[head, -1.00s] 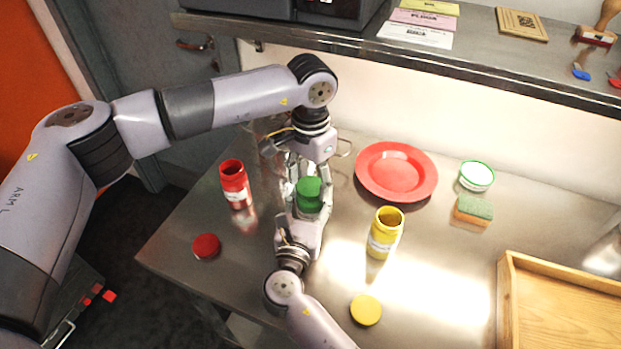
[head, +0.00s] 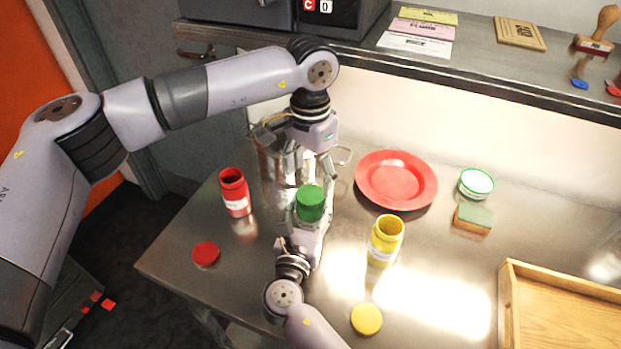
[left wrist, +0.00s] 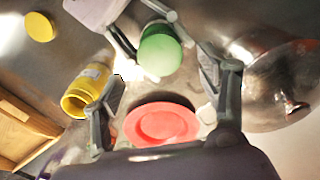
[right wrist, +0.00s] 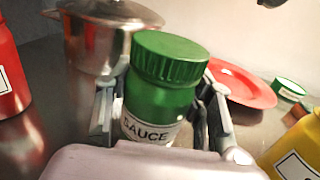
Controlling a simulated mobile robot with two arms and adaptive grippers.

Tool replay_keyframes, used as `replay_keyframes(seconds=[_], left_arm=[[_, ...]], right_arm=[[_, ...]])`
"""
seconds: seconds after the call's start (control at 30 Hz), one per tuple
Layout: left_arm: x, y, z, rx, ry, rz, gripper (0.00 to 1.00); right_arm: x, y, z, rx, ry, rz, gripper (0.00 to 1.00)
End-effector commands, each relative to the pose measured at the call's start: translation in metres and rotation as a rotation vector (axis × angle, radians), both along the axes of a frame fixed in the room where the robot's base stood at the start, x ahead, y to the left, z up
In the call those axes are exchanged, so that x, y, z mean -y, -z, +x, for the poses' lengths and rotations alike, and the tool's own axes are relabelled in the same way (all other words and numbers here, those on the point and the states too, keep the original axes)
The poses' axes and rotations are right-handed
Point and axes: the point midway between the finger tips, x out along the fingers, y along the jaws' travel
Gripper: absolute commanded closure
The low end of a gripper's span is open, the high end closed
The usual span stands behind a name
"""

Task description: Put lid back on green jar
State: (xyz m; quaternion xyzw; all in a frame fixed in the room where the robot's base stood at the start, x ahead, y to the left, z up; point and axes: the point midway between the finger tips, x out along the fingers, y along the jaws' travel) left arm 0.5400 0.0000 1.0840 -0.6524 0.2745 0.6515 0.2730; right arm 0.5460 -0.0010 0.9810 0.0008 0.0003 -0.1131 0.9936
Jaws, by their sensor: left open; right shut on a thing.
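The green jar (right wrist: 155,105) stands upright with its green lid (right wrist: 171,58) seated on top, and its label reads SAUCE. My right gripper (right wrist: 160,115) is shut around the jar's body; it also shows in the head view (head: 308,218). The green lid shows from above in the head view (head: 310,196) and in the left wrist view (left wrist: 160,50). My left gripper (left wrist: 165,95) is open and empty, just above and behind the jar, apart from the lid. The right fingertips are partly hidden in the head view.
A red jar (head: 235,192) and red lid (head: 206,254) are at left. A steel pot (head: 275,165) stands behind my left gripper. A red plate (head: 396,181), open yellow jar (head: 385,241), yellow lid (head: 366,319), sponge (head: 473,218), white tub (head: 476,183) and wooden tray (head: 507,300) are at right.

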Motion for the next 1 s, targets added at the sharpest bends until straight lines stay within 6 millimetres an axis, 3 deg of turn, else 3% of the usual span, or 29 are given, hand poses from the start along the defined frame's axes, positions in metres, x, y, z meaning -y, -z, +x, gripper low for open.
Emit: replay_keyframes(seconds=[0.23,0.37,1.0], left_arm=[[0.000,0.000,0.000,0.000,-0.013,0.000,0.36],[0.000,0.000,0.000,0.000,-0.104,0.000,0.36],[0.000,-0.011,0.000,-0.002,-1.256,0.000,0.36]], right_arm=[[0.000,0.001,0.000,-0.002,0.000,-0.001,1.00],[0.000,0.001,0.000,-0.002,0.000,-0.001,1.00],[0.000,0.001,0.000,-0.002,0.000,-0.001,1.00]])
